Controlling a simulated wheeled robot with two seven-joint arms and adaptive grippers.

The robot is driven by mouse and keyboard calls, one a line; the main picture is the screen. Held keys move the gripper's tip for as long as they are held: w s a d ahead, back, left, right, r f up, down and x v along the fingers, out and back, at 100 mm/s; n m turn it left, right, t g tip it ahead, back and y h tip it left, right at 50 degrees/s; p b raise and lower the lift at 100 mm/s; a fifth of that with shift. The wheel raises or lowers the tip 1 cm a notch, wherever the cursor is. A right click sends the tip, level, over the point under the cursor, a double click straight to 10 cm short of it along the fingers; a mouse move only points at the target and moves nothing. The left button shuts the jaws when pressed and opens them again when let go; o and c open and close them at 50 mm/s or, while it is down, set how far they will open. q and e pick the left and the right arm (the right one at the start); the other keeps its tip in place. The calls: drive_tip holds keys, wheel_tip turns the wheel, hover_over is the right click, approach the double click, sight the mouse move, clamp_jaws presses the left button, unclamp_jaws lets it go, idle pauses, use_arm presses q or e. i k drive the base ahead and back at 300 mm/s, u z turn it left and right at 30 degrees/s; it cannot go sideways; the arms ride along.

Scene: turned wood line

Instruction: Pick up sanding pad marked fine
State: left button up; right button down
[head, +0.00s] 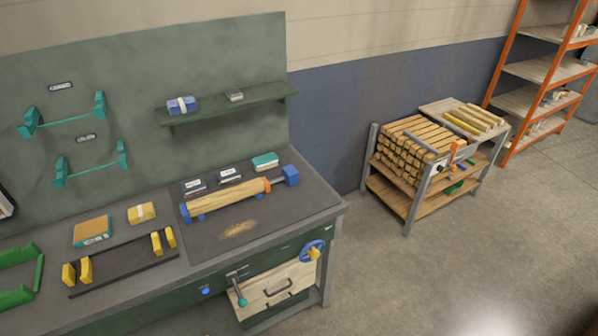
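Several small blocks that could be sanding pads lie on the bench, but no marking can be read at this size. Two dark blocks with white labels, one on the left (194,187) and one on the right (229,175), lie behind the turned wood piece (227,196). A teal and white block (265,161) lies to their right. A yellow block with a white band (141,213) lies left of the wood piece. I cannot tell which is marked fine. Neither of my grippers shows in the head view.
The workbench (330,213) has a wall shelf (210,105) with a blue banded block (182,106) and a grey block (235,96). An orange and teal box (93,231) and a black rack (125,263) stand at left. Open floor lies right, before a wood-stock cart (410,213).

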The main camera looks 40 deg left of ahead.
sight(229, 176)
drive_tip(key=z, duration=0.3)
drive_tip(key=i, duration=3.1)
drive_tip(key=u, duration=3.15)
drive_tip(key=i, duration=0.5)
drive_tip(key=u, duration=0.1)
